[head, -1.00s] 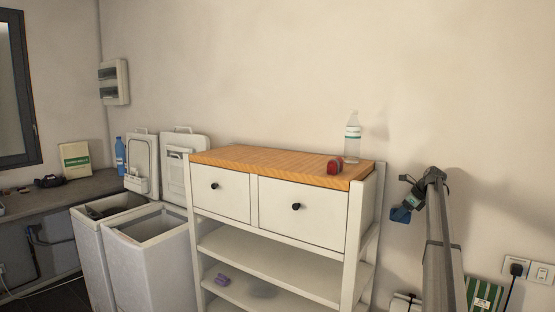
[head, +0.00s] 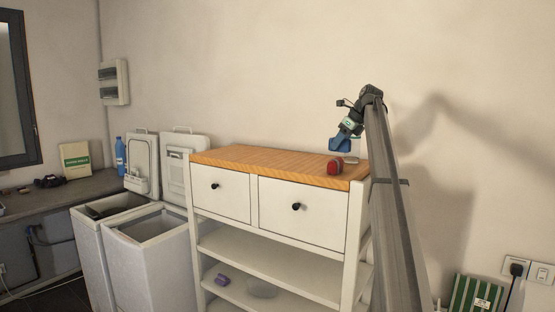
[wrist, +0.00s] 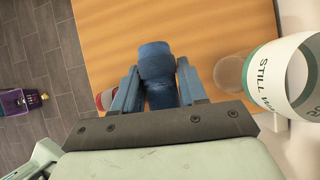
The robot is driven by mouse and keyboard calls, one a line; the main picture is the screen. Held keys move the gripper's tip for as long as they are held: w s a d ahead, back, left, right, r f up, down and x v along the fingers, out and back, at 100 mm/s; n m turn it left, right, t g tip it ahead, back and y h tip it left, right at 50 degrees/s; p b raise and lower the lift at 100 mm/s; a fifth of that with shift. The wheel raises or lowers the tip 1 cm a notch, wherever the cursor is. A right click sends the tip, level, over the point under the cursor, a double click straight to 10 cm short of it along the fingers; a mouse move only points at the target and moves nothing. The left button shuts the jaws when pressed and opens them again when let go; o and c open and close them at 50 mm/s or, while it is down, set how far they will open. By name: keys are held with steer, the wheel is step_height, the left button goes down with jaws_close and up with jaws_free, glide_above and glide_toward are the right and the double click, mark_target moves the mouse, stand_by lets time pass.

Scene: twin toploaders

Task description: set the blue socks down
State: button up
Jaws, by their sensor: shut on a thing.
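The blue socks (head: 341,142) are a rolled bundle between the fingers of my gripper (wrist: 158,85), which is shut on them. They also show in the wrist view (wrist: 156,62), sticking out past the fingertips. In the head view my gripper holds them a little above the right end of the cabinet's orange-brown wooden top (head: 262,160). The socks look clear of the top, but the exact gap is hard to tell.
A red object (head: 336,168) lies on the top close below the socks. A bottle (wrist: 285,75) labelled "STILL" stands close on the right in the wrist view; my arm mostly hides it in the head view. The top's left and middle are clear.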

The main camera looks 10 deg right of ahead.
steer(key=w+a+r, duration=0.1)
steer(key=a+r, duration=0.1)
steer(key=a, duration=0.4)
steer(key=w+a+r, duration=0.2)
steer(key=a, duration=0.4)
steer(key=shift+s+a+f, duration=0.1)
steer(key=shift+a+f, duration=0.05)
steer(key=shift+f, duration=2.4)
steer(key=shift+s+a+f, duration=0.1)
steer(key=shift+f, duration=2.4)
steer(key=o, duration=1)
steer(key=shift+f, duration=0.1)
steer(key=shift+o, duration=0.2)
steer(key=v, duration=1.2)
